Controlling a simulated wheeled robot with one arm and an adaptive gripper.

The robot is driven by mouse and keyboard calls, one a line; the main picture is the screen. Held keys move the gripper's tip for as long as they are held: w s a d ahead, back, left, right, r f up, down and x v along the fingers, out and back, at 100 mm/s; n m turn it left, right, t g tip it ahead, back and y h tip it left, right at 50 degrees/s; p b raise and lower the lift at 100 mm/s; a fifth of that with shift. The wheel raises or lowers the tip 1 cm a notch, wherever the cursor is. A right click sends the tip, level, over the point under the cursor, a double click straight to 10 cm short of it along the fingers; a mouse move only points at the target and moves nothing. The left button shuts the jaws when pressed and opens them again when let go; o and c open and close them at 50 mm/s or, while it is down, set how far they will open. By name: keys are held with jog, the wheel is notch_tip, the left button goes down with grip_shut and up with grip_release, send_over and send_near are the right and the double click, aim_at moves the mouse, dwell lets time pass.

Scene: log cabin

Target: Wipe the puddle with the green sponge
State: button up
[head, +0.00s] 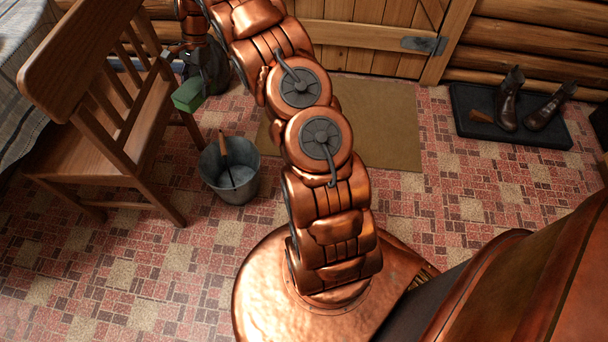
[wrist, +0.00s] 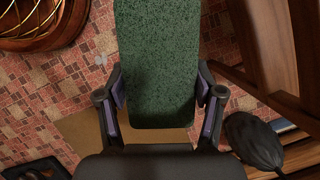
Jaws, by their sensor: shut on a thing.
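The green sponge (head: 188,94) is off the floor beside the wooden chair, left of centre in the head view. In the wrist view the sponge (wrist: 158,65) stretches up from between my fingers, dark green and speckled. My gripper (wrist: 160,100) is shut on it, with a finger against each side. In the head view my gripper (head: 207,72) is dark and partly hidden by my arm and the chair. I cannot make out a puddle for certain; a small pale patch (wrist: 100,60) shows on the tiles in the wrist view.
The wooden chair (head: 95,85) stands close left of the sponge, by a cloth-covered table (head: 25,55). A metal bucket (head: 240,187) holding a handled tool stands below. A mat (head: 385,130) lies before the door. Boots stand on a tray (head: 470,128) at right. The tiled floor at lower left is clear.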

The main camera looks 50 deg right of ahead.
jog(key=s+d+f+m+t+b, duration=0.1)
jog(key=s+d+f+m+b, duration=0.15)
jog(key=d+f, duration=0.45)
jog(key=s+d+f+m+b, duration=0.2)
jog(key=s+d+f+b, duration=0.1)
jog(key=f, duration=0.9)
jog(key=s+d+f+m+t+b, duration=0.1)
jog(key=s+d+f+m+b, duration=0.15)
jog(key=d+f, duration=0.45)
jog(key=shift+s+d+f+m+t+h+b, duration=0.25)
jog(key=shift+s+d+f+m+b, duration=0.35)
jog(key=shift+s+f+b, duration=2.65)
jog(key=shift+s+d+f+m+t+p, duration=0.5)
jog(key=shift+s+f, duration=1.25)
jog(key=shift+f, duration=3.95)
jog(key=shift+s+d+f+m+t+h+b, duration=0.15)
jog(key=shift+s+d+f+m+b, duration=0.5)
jog(key=shift+s+f+b, duration=2.7)
jog(key=w+f+p, duration=0.1)
jog(key=f+p, duration=0.1)
jog(key=p, duration=0.1)
jog(key=shift+w+d+f, duration=0.1)
jog(key=shift+w+f, duration=0.15)
jog(key=shift+w, duration=0.15)
jog(key=shift+f+n, duration=0.25)
jog(key=shift+f, duration=0.75)
